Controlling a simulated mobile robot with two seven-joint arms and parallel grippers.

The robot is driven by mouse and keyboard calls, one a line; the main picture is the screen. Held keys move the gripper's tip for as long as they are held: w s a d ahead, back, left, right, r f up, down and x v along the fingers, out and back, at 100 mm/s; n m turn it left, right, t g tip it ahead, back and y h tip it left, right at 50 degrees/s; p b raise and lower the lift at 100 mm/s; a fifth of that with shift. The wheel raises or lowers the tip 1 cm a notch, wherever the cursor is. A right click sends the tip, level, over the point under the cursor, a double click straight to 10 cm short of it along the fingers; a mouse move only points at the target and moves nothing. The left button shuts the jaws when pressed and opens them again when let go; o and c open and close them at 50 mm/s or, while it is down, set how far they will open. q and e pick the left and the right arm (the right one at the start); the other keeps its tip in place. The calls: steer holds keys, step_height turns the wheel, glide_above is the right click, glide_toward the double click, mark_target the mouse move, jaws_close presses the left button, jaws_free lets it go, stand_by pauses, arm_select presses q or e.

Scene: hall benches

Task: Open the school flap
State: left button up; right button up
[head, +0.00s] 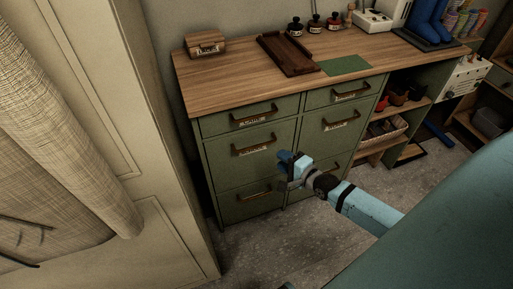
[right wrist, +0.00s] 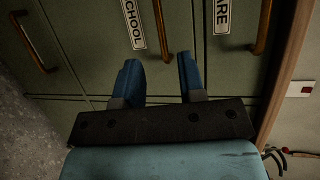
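The school flap (head: 222,165) is the closed, green middle panel in the left column of the wooden-topped cabinet. Its bar handle (head: 254,146) runs across near its top, with a label below it. In the right wrist view the label reads SCHOOL (right wrist: 133,22), and the handle (right wrist: 160,28) is beside it. My right gripper (head: 290,162) is in front of the cabinet, just right of and slightly below this handle. In the right wrist view its two blue fingers (right wrist: 157,77) are apart and empty, off the handle's near end. My left gripper is out of view.
Another flap's handle (right wrist: 263,28) lies above, its label ending in ARE. A lower handle (head: 254,193) is below. The worktop (head: 225,87) carries a box (head: 205,44) and a dark tray (head: 288,54). A tall cream panel (head: 165,240) stands at the left. Floor in front is clear.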

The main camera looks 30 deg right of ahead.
mark_target(258, 145)
steer(key=b+x, duration=0.2)
steer(key=x, duration=0.9)
steer(key=shift+w+a, duration=0.15)
steer(key=shift+w, duration=0.2)
steer(key=shift+c, duration=0.2)
jaws_close()
